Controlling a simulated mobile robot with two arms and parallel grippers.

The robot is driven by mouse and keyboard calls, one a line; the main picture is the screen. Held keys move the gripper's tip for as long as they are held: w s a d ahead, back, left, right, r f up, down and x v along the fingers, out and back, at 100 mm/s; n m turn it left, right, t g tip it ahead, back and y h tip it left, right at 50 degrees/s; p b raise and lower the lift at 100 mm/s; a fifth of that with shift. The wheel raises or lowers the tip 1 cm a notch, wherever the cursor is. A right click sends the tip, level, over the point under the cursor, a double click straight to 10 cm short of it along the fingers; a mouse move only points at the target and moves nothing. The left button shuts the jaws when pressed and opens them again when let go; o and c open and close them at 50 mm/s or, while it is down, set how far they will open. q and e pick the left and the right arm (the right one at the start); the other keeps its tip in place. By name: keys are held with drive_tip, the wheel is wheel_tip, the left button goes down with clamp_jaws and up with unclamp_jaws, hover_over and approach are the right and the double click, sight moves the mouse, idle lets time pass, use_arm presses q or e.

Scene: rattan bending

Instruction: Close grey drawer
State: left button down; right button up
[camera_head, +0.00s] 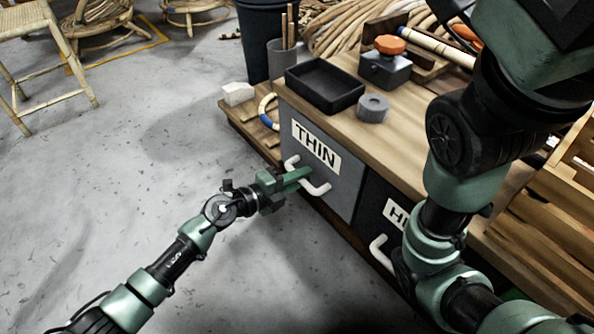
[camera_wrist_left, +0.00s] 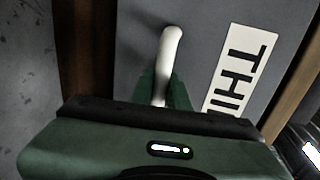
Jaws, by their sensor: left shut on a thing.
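The grey drawer (camera_head: 342,187) has a white THIN label and a white bar handle (camera_head: 318,188). Its front looks about flush with the cabinet, but I cannot tell whether a small gap is left. My left gripper (camera_head: 301,176) is shut on the handle, reaching it from the left. In the left wrist view the handle (camera_wrist_left: 171,45) stands upright in the picture, between the green fingers (camera_wrist_left: 162,92), with the grey drawer front (camera_wrist_left: 205,45) behind it. My right arm crosses the right side of the head view; its gripper is not visible.
A dark drawer (camera_head: 372,208) with its own white handle (camera_head: 381,254) is right of the grey one. A black tray (camera_head: 324,84), a grey roll (camera_head: 373,107) and an orange-topped box (camera_head: 386,66) stand on the wooden worktop.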

use_arm(q)
drive_tip(key=c, duration=1.4)
unclamp_jaws()
drive_tip(key=shift+d, duration=0.2)
drive_tip(key=shift+a+r, duration=0.1)
drive_tip(key=shift+r, duration=0.05)
drive_tip(key=shift+s+a+r+p, duration=0.1)
drive_tip(key=shift+s+a+p, duration=0.1)
drive_tip(key=shift+a+p, duration=0.15)
drive_tip(key=shift+p+v, duration=1.5)
drive_tip(key=shift+v, duration=1.9)
drive_tip(key=shift+f, duration=0.2)
